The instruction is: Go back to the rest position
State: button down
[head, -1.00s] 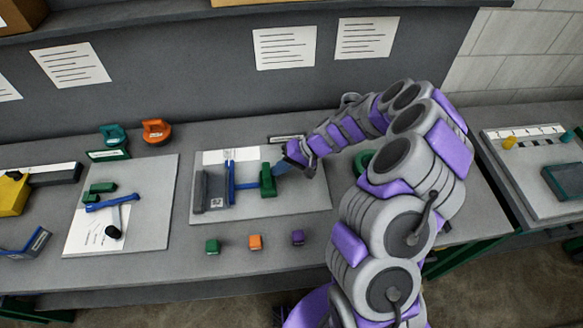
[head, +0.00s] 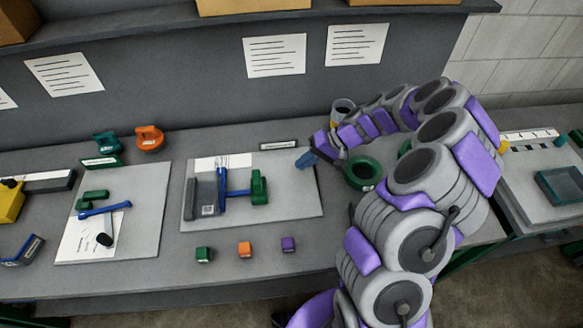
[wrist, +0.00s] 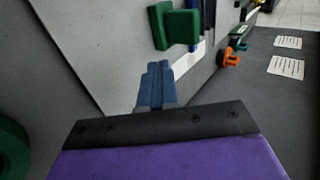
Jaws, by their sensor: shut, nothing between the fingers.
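My gripper (head: 305,159) is shut and empty, with its blue fingers above the right part of the middle grey board (head: 290,205) in the head view. The fingers (wrist: 156,86) also show closed together in the wrist view. A green block (head: 259,187) stands on that board to the left of my gripper, apart from it. It also shows in the wrist view (wrist: 180,27). A blue bar piece (head: 222,188) and a grey block (head: 203,192) are on the same board, left of the green block.
A green ring (head: 363,173) lies on the bench close to my arm, with a grey cup (head: 343,107) behind it. Green, orange and purple cubes (head: 245,249) sit along the front. Teal and orange clamps (head: 149,138) stand at the back left. A tray (head: 563,186) is on the right bench.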

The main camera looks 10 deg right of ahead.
jog(key=s+a+r+n+g+h, duration=0.1)
jog(key=s+a+r+n+h, duration=0.1)
jog(key=s+a+r, duration=0.4)
jog(key=s+a+r+n+g+h, duration=0.1)
jog(key=s+a+r+h, duration=0.1)
jog(key=s+r, duration=0.7)
jog(key=s+d+r+m+h, duration=0.1)
jog(key=s+d, duration=0.4)
jog(key=s, duration=0.5)
jog(key=s+d+m+h, duration=0.2)
jog(key=s+d+h, duration=0.2)
jog(key=s, duration=0.6)
jog(key=shift+d+r+h, duration=0.3)
jog(key=shift+d+r, duration=0.1)
jog(key=shift+d, duration=0.25)
jog(key=shift+a, duration=0.1)
jog(key=shift+a, duration=0.45)
